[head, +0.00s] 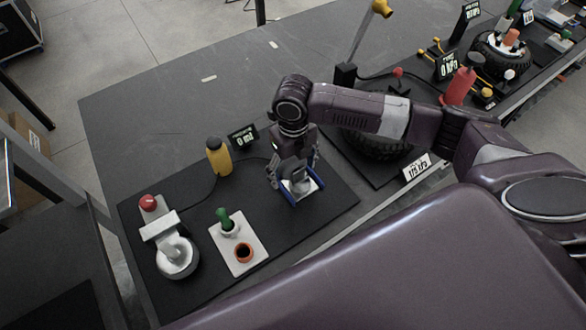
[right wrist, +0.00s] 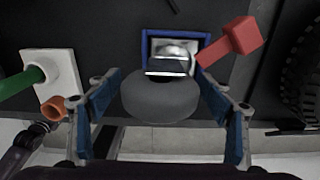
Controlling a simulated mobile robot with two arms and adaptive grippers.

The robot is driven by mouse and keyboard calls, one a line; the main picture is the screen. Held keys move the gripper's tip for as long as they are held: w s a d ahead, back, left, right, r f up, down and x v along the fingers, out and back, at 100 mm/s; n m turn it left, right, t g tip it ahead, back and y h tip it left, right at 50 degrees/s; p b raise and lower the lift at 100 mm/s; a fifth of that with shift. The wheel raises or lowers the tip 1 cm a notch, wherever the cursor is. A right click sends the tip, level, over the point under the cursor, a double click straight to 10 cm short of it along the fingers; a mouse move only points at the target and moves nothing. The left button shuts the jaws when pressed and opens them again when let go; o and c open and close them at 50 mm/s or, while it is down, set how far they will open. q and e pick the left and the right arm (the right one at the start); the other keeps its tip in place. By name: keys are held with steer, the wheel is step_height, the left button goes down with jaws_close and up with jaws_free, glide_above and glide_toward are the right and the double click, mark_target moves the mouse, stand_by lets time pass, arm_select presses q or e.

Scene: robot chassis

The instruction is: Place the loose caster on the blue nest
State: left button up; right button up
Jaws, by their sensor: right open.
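The loose caster has a dark grey wheel (right wrist: 160,97) and a shiny metal bracket. In the right wrist view it lies between the fingers of my right gripper (right wrist: 163,115). The blue nest (right wrist: 150,36) is a blue frame just beyond the wheel, with the bracket over its pale inside. Whether the caster rests fully in it I cannot tell. In the head view my right gripper (head: 295,180) points down over the blue nest (head: 318,182) and hides most of the caster. The fingers are open, one on each side of the wheel. My left gripper does not show.
A white plate (head: 252,262) with a green-handled tool and an orange ring lies left of the nest. A fixture with a pale wheel (head: 176,262) and a yellow bottle (head: 218,160) stand farther left. A red block (right wrist: 243,36) shows close beside the nest.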

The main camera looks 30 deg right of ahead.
steer(key=shift+r, duration=0.1)
step_height(320, 180, up, 11)
steer(key=shift+r+b, duration=0.1)
steer(key=shift+b, duration=1.15)
steer(key=shift+r, duration=0.45)
